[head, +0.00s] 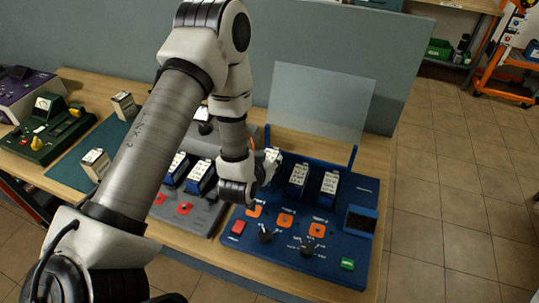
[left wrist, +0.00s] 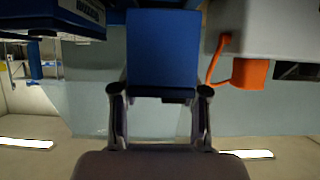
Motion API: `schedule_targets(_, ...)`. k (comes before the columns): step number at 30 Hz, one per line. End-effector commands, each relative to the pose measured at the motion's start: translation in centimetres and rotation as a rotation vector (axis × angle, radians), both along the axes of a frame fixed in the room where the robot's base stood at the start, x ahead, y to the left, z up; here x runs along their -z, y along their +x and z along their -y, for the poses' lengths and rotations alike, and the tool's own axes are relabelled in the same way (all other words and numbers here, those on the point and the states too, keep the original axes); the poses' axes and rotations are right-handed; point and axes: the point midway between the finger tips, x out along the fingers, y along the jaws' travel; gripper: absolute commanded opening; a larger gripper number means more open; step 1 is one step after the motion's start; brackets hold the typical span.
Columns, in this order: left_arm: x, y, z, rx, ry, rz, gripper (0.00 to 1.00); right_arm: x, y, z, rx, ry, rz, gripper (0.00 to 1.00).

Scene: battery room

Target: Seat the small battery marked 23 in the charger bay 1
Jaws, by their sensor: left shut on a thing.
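My left gripper (head: 264,171) is at the left end of the blue charger (head: 335,246). In the left wrist view, its two fingers (left wrist: 160,92) are shut on a blue battery (left wrist: 163,50). The white labelled face of this battery (head: 273,155) shows just beyond the gripper in the head view; its number is too small to read. My gripper and wrist hide the leftmost bay, so I cannot tell whether the battery is inside it or above it. Two batteries (head: 298,176) (head: 329,185) stand upright in the bays to the right. My right gripper is not in view.
A grey charger (head: 205,222) with blue batteries (head: 201,176) stands close to the left. A clear panel (head: 320,100) rises behind the blue charger.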

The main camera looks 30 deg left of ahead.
Motion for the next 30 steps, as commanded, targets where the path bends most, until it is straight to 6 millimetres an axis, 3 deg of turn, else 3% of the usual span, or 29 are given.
schedule_targets(1,1.2,0.1,0.0,0.000,0.001,0.003,0.00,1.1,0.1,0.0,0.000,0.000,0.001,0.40)
schedule_targets(6,2.4,0.1,0.0,0.000,0.001,0.003,0.00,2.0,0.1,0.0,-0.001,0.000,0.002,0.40)
schedule_targets(30,2.5,-0.2,0.1,0.000,0.001,0.003,0.00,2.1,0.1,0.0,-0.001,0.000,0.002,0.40)
